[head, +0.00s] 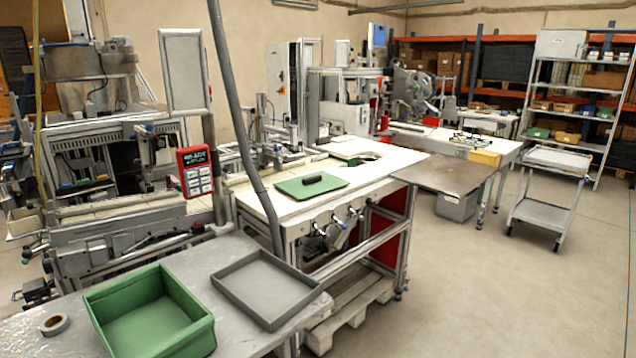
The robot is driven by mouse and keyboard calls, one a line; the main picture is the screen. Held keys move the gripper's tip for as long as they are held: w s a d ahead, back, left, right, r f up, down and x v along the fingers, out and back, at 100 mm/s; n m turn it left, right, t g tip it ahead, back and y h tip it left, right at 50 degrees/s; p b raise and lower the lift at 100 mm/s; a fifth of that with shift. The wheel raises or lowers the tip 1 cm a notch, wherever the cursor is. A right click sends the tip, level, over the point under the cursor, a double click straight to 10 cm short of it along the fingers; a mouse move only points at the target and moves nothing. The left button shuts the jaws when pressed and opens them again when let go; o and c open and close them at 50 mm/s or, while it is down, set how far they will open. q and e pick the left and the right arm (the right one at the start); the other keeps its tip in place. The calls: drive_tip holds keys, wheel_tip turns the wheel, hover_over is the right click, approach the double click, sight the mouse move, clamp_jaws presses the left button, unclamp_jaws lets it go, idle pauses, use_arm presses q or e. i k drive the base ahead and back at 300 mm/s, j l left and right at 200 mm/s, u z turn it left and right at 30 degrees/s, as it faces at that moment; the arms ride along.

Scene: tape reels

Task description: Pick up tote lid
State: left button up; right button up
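A flat green lid (294,191) with a dark handle (313,179) on top lies on the white worktable (258,199), near its front edge. It looks like the tote lid. An open green tote (146,322) stands on the grey metal table at the lower left, apart from the lid, and its inside looks empty. Neither of my grippers shows in the head view.
A grey shallow tray (265,288) and a tape reel (54,324) lie on the grey table (222,252). A grey hose (235,110) hangs down left of the lid. A flat metal plate (450,176) juts out at the right.

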sight(304, 187)
drive_tip(key=i+l, duration=0.25)
drive_tip(key=l, duration=0.15)
drive_tip(key=i+l+u, duration=0.1)
drive_tip(key=i+l, duration=0.15)
drive_tip(key=l, duration=0.2)
drive_tip(key=i+l, duration=0.25)
drive_tip(key=l, duration=0.15)
drive_tip(key=i+l+u, duration=0.15)
drive_tip(key=l, duration=0.3)
drive_tip(key=i+l, duration=0.3)
drive_tip(key=l, duration=0.15)
drive_tip(key=i+l+u, duration=0.1)
drive_tip(key=i+l, duration=0.15)
drive_tip(key=l, duration=0.2)
drive_tip(key=i+l, duration=0.2)
drive_tip(key=l, duration=0.3)
drive_tip(key=i+l+u, duration=0.1)
drive_tip(key=l, duration=0.35)
drive_tip(key=i, duration=0.1)
